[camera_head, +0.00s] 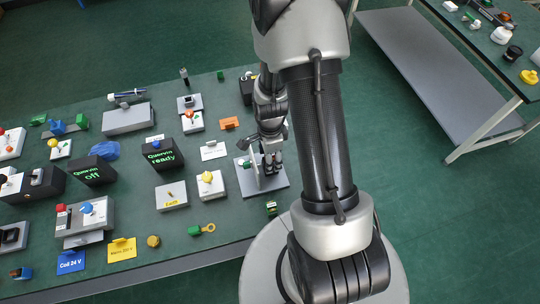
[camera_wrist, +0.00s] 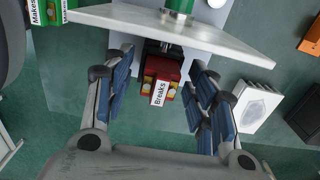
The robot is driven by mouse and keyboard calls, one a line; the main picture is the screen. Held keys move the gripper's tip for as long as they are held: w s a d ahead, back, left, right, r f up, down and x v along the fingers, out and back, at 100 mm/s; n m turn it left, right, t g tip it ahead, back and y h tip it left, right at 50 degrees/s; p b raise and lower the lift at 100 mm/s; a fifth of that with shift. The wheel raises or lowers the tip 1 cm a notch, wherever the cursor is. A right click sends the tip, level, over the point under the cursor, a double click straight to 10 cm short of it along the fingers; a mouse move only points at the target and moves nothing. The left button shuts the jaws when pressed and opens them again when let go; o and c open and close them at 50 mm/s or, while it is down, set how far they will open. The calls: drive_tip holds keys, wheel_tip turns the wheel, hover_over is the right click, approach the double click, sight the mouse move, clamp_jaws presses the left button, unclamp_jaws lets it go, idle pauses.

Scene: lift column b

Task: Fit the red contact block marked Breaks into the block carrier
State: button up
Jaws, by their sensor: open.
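The red contact block (camera_wrist: 165,70) shows in the wrist view with its white label "Breaks" facing me and pale yellow spots on either side. It sits against a black part (camera_wrist: 160,48) below a pale upright panel; I take this to be the block carrier, but cannot tell how far the block is seated. My gripper (camera_wrist: 160,82) is open, one finger on each side of the block, with gaps visible. In the head view my gripper (camera_head: 271,163) is low over the grey base with an upright panel (camera_head: 256,178); the red block is hidden there.
A green block marked Makes (camera_wrist: 46,10) lies at the upper left of the wrist view; a white switch plate (camera_wrist: 257,104) is at the right. Switch boxes and labels crowd the table left of my gripper, including a box reading "Quorvin ready" (camera_head: 163,153).

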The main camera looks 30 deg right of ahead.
drive_tip(key=shift+r, duration=0.15)
wheel_tip(320, 180, up, 12)
idle(0.5)
idle(0.6)
drive_tip(key=s+a+r+n+t, duration=0.1)
drive_tip(key=s+a+r+n, duration=0.15)
drive_tip(key=r+n, duration=0.35)
drive_tip(key=s+a+r+n+t, duration=0.1)
drive_tip(key=a+r+n, duration=0.2)
drive_tip(key=r, duration=0.4)
drive_tip(key=s+a+r+n+t, duration=0.2)
drive_tip(key=s+a+r+n, duration=0.3)
drive_tip(key=s+n, duration=0.5)
wheel_tip(320, 180, up, 3)
drive_tip(key=shift+f+n+t, duration=0.2)
drive_tip(key=shift+n+t, duration=0.1)
drive_tip(key=shift+n, duration=0.8)
